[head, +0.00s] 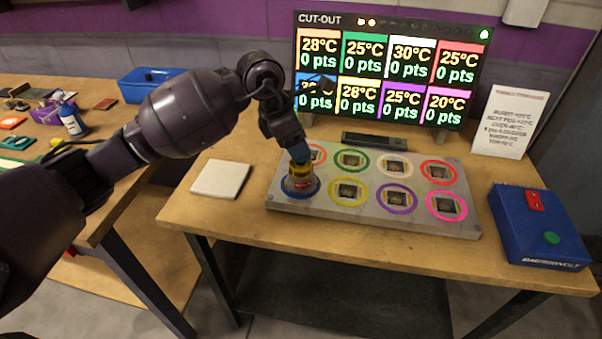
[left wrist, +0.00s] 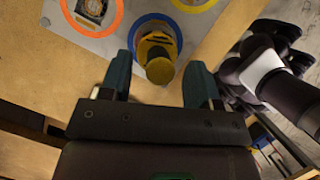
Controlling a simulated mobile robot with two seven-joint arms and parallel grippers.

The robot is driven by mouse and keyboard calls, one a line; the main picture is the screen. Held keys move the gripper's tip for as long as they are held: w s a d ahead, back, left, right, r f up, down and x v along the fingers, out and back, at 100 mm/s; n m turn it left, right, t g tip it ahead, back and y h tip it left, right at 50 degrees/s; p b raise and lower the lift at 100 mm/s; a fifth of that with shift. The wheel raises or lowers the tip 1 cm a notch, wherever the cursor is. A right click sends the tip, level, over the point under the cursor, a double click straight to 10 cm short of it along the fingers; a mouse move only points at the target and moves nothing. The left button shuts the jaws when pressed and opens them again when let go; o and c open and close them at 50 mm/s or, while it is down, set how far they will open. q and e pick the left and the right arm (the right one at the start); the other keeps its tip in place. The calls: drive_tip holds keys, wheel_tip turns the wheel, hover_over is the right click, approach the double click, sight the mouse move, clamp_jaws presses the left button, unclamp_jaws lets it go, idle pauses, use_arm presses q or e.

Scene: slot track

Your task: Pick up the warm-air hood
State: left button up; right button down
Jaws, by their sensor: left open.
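The warm-air hood appears to be the small yellow cylinder (head: 301,172) with a dark band and a red mark, standing at the blue ring on the grey slot board (head: 385,224). My left gripper (head: 298,152) is directly above it in the head view and hides part of its top. In the left wrist view the hood (left wrist: 158,62) is between the two teal fingertips of my open left gripper (left wrist: 158,75), with a gap visible on each side. My right gripper is not in view.
Other slots with coloured rings fill the board, including an orange one (left wrist: 92,12) beside the hood. A display (head: 388,70) stands behind, a white pad (head: 220,179) lies left, a blue box (head: 540,228) right. A cluttered side table (head: 100,120) is at left.

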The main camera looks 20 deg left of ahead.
use_arm(q)
drive_tip(key=shift+x, duration=0.9)
drive_tip(key=shift+r, duration=0.1)
clamp_jaws()
